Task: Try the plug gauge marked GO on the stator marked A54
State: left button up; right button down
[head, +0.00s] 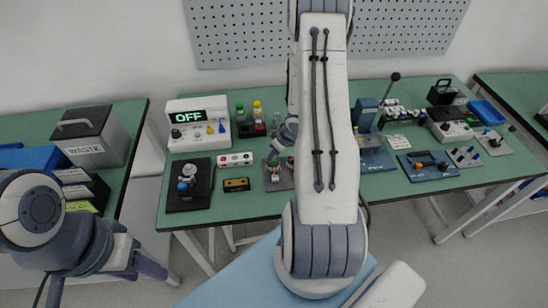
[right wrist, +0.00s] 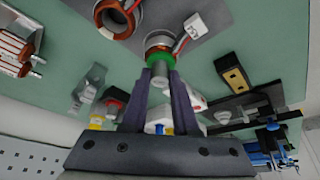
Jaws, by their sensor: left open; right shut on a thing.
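My right gripper (right wrist: 168,95) is shut on a grey plug gauge (right wrist: 160,67) with a green collar. Its far end points at a copper-wound stator (right wrist: 158,40) on a grey mat, with a white and red tag (right wrist: 188,32) beside it; the tag's marking is not readable. The gauge overlaps the stator in the picture; I cannot tell whether it is inside the bore. A second copper stator (right wrist: 118,17) lies to the left. In the head view my right arm hides much of the bench middle. My left gripper (head: 155,270) is open and empty, low at the left.
The bench (head: 226,205) carries a display box reading OFF (head: 198,122), a holder with green and yellow topped pieces (head: 252,128), a black fixture (head: 190,186) and a yellow-black block (head: 236,184). A WASTE bin (head: 98,140) stands on the left table. Bare bench shows along the front.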

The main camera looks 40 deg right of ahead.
jog(key=shift+r, duration=0.15)
jog(key=shift+r+p, duration=0.5)
jog(key=shift+p, duration=0.25)
jog(key=shift+r, duration=0.2)
jog(key=shift+r+p, duration=0.5)
jog(key=shift+p, duration=0.4)
jog(key=shift+r, duration=0.2)
jog(key=shift+r+p, duration=0.55)
jog(key=shift+p, duration=0.3)
